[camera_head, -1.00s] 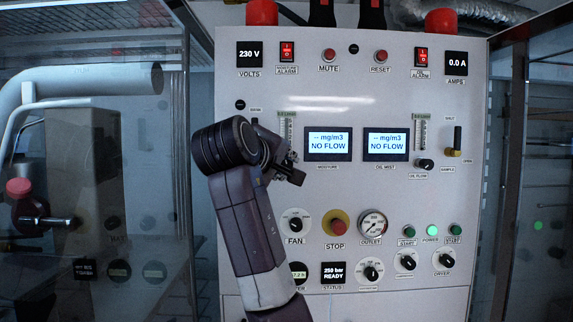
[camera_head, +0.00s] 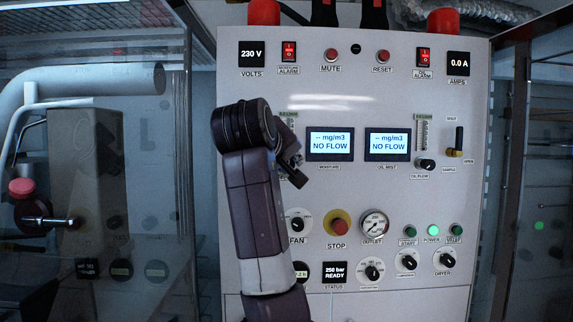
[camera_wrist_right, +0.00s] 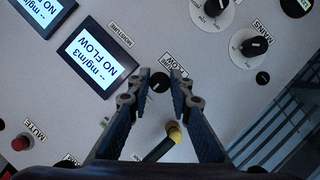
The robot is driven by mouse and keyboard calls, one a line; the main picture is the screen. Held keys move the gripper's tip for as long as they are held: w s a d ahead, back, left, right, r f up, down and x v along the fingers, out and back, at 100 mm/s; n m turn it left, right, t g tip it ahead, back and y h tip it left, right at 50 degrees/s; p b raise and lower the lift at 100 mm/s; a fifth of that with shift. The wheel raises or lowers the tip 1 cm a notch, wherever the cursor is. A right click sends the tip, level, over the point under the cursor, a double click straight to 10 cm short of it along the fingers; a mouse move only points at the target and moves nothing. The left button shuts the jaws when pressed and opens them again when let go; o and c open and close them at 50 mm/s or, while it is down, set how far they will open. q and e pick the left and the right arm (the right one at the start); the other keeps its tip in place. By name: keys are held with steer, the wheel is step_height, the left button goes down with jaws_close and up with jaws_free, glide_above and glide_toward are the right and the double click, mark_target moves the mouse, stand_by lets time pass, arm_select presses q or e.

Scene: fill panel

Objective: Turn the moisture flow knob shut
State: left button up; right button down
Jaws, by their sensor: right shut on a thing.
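The moisture flow knob (camera_wrist_right: 160,81) is a small black knob on the pale panel, beside a label ending in "FLOW". In the right wrist view it sits between the fingertips of my right gripper (camera_wrist_right: 161,76), which is shut on it. Its pointer direction cannot be made out. In the head view my right gripper (camera_head: 293,172) is at the panel, lower left of the moisture display (camera_head: 330,143), and my arm hides the knob. The display reads "-- mg/m3 NO FLOW"; it also shows in the wrist view (camera_wrist_right: 97,62). My left gripper is not in view.
A yellow-based lever with a black handle (camera_wrist_right: 174,133) stands close to the fingers in the wrist view. A red stop button (camera_head: 338,226), fan knob (camera_head: 298,223) and outlet gauge (camera_head: 374,224) are below. The oil flow knob (camera_head: 425,164) is to the right.

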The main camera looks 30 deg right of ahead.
steer(key=shift+s+d+r, duration=0.1)
steer(key=shift+d+r, duration=0.15)
steer(key=shift+r, duration=0.25)
steer(key=c, duration=2.1)
jaws_free()
steer(key=o, duration=0.3)
steer(key=shift+w+d+f, duration=0.1)
steer(key=shift+w, duration=0.15)
steer(key=shift+o, duration=0.3)
steer(key=shift+w+d+f, duration=0.2)
steer(key=shift+f, duration=0.05)
steer(key=shift+s+a+r, duration=0.15)
steer(key=shift+a, duration=0.4)
steer(key=v, duration=1.1)
steer(key=shift+s+d, duration=0.3)
steer(key=shift+s, duration=0.2)
steer(key=shift+s, duration=0.1)
